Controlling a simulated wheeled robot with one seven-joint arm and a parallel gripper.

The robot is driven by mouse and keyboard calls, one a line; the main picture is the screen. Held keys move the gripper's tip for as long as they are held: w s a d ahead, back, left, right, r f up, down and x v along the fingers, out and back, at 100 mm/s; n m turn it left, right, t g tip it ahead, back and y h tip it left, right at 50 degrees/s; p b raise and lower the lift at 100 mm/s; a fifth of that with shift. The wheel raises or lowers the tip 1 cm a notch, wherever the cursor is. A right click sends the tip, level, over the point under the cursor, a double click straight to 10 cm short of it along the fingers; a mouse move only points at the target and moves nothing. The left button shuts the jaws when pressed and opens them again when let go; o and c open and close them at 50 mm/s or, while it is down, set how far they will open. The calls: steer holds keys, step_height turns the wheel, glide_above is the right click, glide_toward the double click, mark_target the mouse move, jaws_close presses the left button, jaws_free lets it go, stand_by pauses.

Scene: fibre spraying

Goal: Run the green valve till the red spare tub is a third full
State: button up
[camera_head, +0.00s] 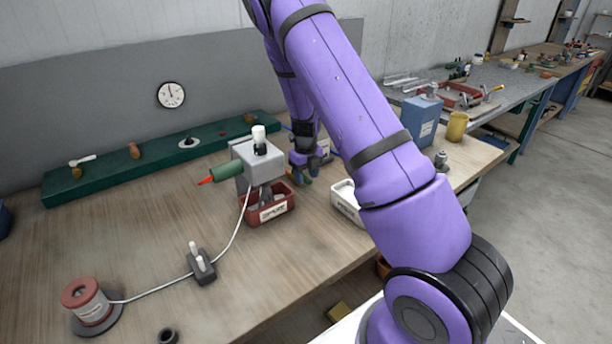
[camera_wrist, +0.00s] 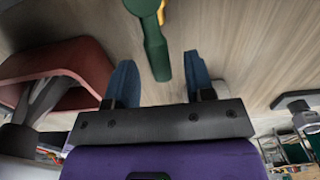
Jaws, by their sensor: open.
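The red tub (camera_head: 284,207) with a pale label stands on the bench under a grey box-shaped unit (camera_head: 262,165). Grey parts reach down into the tub, and its fill level cannot be made out. The tub also shows at the left of the wrist view (camera_wrist: 75,62). My gripper (camera_head: 303,172) is just right of the unit, low over the bench. In the wrist view its two blue fingers (camera_wrist: 161,82) are apart. A green handle (camera_wrist: 154,45), which may be the valve, reaches between them with gaps on both sides.
A green cylinder (camera_head: 228,172) with a red tip sticks out left from the unit. A white tub (camera_head: 346,196) stands right of my gripper, partly behind my arm. A cable runs to a switch (camera_head: 200,266) and a red spool (camera_head: 87,302). The bench's left middle is clear.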

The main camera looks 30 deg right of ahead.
steer(key=shift+f, duration=0.2)
jaws_close()
